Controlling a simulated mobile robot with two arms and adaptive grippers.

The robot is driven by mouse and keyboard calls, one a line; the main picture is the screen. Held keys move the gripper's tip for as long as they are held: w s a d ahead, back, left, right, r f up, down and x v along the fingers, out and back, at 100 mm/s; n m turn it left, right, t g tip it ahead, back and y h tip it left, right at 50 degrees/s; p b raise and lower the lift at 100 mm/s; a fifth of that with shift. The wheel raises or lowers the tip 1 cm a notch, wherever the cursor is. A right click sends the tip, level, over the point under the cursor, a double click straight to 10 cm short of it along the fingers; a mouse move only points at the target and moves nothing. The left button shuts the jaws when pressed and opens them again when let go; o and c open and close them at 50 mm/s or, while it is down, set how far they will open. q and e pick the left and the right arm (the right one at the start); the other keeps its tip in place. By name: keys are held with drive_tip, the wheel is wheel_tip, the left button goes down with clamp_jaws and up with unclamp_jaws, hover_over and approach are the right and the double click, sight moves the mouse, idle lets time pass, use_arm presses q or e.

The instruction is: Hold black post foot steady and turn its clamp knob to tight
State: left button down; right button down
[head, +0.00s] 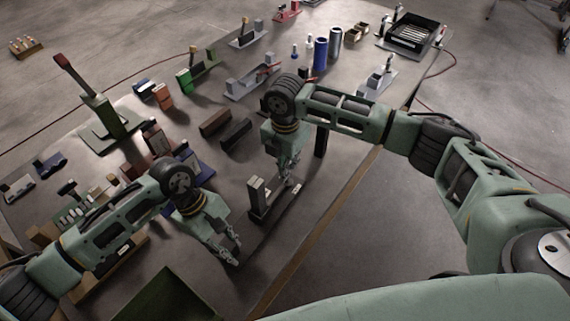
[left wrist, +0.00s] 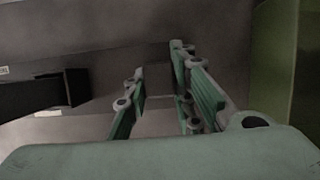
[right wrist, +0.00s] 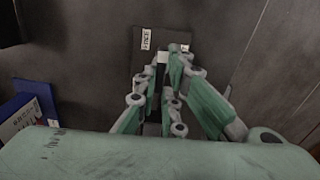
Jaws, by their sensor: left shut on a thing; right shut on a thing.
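The black post foot (head: 263,228) is a long dark base with an upright post (head: 256,191) and a pale label. My left gripper (head: 232,252) is shut on the near end of this base. In the left wrist view the fingers (left wrist: 158,85) straddle a dark surface, and the black post (left wrist: 35,95) shows at left; the contact is dim. My right gripper (head: 287,176) is over the far end, beside the post. In the right wrist view its fingers (right wrist: 166,85) are shut around the clamp knob (right wrist: 163,57), mostly hidden between them. Small white labels lie beside it on the dark plate (right wrist: 150,68).
Dark blocks (head: 236,133), a green stand with a red-tipped lever (head: 105,112) and blue and silver cylinders (head: 321,54) stand further back. A green bin (head: 165,292) is at the near left. Open surface lies right of the foot.

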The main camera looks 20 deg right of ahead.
drive_tip(key=shift+w+a+m, duration=0.1)
drive_tip(key=shift+m, duration=0.3)
drive_tip(key=m, duration=0.3)
drive_tip(key=shift+w+m, duration=0.1)
drive_tip(key=shift+m, duration=0.3)
drive_tip(key=shift+w+r+m, duration=0.1)
drive_tip(key=shift+w+m, duration=0.05)
drive_tip(key=shift+m, duration=1.85)
drive_tip(key=c, duration=1.9)
unclamp_jaws()
drive_tip(key=shift+o, duration=0.2)
wheel_tip(320, 180, up, 12)
